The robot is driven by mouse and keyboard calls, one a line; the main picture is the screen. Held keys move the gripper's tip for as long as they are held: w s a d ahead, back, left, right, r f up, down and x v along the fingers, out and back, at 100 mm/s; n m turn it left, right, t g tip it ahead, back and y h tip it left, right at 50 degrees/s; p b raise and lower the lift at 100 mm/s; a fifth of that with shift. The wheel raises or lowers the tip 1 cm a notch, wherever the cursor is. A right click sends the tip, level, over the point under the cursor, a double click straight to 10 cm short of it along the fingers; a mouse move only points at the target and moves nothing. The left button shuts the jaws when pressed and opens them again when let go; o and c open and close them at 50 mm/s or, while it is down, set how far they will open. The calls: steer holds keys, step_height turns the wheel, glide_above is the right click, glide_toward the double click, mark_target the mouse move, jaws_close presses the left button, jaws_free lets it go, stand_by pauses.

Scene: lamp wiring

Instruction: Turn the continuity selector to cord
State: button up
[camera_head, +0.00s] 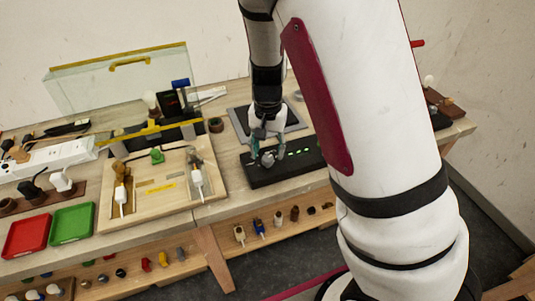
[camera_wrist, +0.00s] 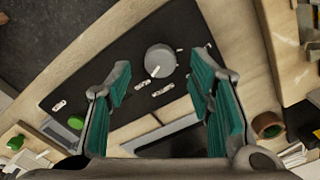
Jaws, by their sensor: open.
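The continuity selector is a round grey knob (camera_wrist: 161,58) on a black panel (camera_wrist: 105,62). A white pointer mark on it faces the lower left in the wrist view. Small pale labels sit around it, too small to read. In the head view the knob (camera_head: 267,159) is at the left part of the black panel (camera_head: 300,168), which shows green lit marks. My gripper (camera_wrist: 163,62) is open, its teal-padded fingers to either side of the knob in the wrist view, apart from it. In the head view my gripper (camera_head: 266,146) is just above the knob.
A wooden board with lamp parts (camera_head: 145,215) lies left of the panel. A grey-framed dark mat (camera_head: 292,128) lies behind it. A brown ring (camera_wrist: 267,124) is near my right finger in the wrist view. Red (camera_head: 27,237) and green (camera_head: 73,222) trays stand at the left.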

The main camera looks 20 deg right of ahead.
mark_target(268, 162)
steer(key=shift+f, duration=1.25)
jaws_close()
